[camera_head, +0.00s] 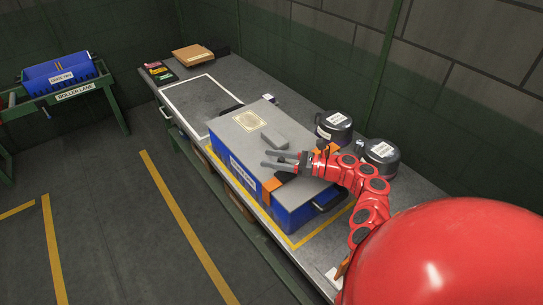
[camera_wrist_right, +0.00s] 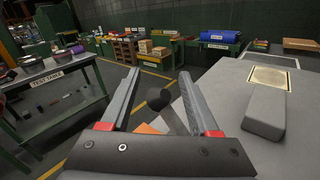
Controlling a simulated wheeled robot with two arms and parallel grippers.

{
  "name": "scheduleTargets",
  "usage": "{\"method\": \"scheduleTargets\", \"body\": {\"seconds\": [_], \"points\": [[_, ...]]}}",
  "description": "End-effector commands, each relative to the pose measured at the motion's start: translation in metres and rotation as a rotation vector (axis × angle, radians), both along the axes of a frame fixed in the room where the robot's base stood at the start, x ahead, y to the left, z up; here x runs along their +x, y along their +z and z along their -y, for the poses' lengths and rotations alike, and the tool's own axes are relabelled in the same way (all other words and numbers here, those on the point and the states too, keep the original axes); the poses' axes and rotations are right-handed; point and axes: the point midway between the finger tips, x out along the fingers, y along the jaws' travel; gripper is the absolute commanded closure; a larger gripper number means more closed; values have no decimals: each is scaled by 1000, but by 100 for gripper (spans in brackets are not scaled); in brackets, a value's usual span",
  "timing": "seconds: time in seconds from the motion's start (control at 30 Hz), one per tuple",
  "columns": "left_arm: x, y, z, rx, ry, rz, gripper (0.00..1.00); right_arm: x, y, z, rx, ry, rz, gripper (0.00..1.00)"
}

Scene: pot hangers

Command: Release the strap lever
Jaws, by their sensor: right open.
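A blue crate (camera_head: 296,214) with a grey lid (camera_head: 238,138) stands on the bench, with an orange strap (camera_head: 267,192) across it. The strap also shows in the wrist view (camera_wrist_right: 147,128). A dark round knob (camera_wrist_right: 158,98), apparently the strap lever's end, sits between and beyond my right fingers in the wrist view; contact cannot be told. In the head view a black part (camera_head: 286,177) shows just below the gripper, partly covered. My right gripper (camera_head: 265,159) is open above the lid, its fingers pointing left; they also show in the wrist view (camera_wrist_right: 159,74). My left gripper is out of view.
A grey block (camera_head: 273,140) lies on the lid close to the fingers, beside a pale label (camera_head: 250,120). Two dark lidded pots (camera_head: 334,127) stand behind the crate, near my right arm. The bench's white-outlined area (camera_head: 200,100) is mostly clear.

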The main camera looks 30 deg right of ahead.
Motion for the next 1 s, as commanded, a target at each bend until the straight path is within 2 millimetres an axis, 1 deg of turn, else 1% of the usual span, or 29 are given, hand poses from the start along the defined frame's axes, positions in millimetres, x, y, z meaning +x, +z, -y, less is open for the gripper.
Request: {"method": "scheduleTargets", "body": {"seconds": [0.3,0.33,0.47,0.5,0.57,0.6,0.67,1.0], "points": [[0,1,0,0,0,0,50,3,0,-2,-2,-2,0,38],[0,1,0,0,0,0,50,3,0,-3,-1,-2,0,40],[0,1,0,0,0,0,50,3,0,-3,-1,-1,1,64],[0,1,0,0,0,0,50,3,0,-3,-1,-2,0,71],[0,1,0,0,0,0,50,3,0,-3,-1,-1,1,82],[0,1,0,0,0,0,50,3,0,-3,-1,-1,1,89],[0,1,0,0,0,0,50,3,0,-3,-1,-1,1,100],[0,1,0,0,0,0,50,3,-1,-3,-1,-1,-1,100]]}}
